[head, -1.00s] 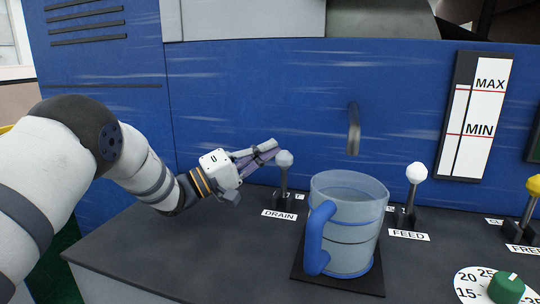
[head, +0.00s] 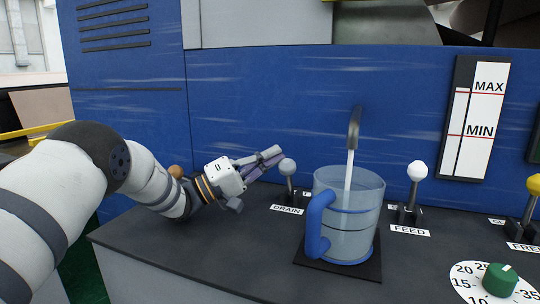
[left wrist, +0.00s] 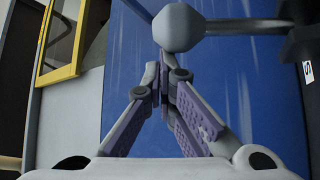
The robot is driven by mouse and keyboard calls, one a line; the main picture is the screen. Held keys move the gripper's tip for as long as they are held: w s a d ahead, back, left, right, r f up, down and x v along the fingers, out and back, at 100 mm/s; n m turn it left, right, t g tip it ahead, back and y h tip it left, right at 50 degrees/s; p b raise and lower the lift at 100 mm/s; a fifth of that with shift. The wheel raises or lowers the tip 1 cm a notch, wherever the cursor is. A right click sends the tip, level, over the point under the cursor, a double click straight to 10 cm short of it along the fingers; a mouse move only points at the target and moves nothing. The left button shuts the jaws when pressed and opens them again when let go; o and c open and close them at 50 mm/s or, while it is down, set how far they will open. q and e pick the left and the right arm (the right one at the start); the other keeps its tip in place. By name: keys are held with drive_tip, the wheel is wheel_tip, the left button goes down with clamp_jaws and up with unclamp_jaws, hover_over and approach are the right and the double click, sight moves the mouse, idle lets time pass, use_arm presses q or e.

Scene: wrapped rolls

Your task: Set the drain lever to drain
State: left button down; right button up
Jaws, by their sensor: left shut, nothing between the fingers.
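The drain lever (head: 287,168) has a grey ball knob and stands behind the DRAIN label (head: 286,209). In the left wrist view its knob (left wrist: 178,27) is just ahead of the fingertips. My left gripper (head: 272,156) is shut and empty, its fingertips close beside the knob's left side. I cannot tell whether they touch it. A clear jug (head: 350,230) with a blue handle stands under the spout (head: 353,128). A pale stream runs from the spout into the jug. My right gripper is not in view.
The FEED lever (head: 416,172) with a white knob stands right of the jug. A yellow-knobbed lever (head: 533,184) and a green dial (head: 500,280) are farther right. A MAX/MIN gauge (head: 477,118) is on the blue wall (head: 260,95). The counter's left front is clear.

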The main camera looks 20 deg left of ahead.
use_arm(q)
drive_tip(key=shift+f, duration=0.1)
idle(0.3)
drive_tip(key=s+a, duration=0.8)
drive_tip(key=a, duration=0.1)
drive_tip(key=shift+s+a+f, duration=0.15)
drive_tip(key=shift+s+a, duration=0.2)
drive_tip(key=shift+a, duration=0.05)
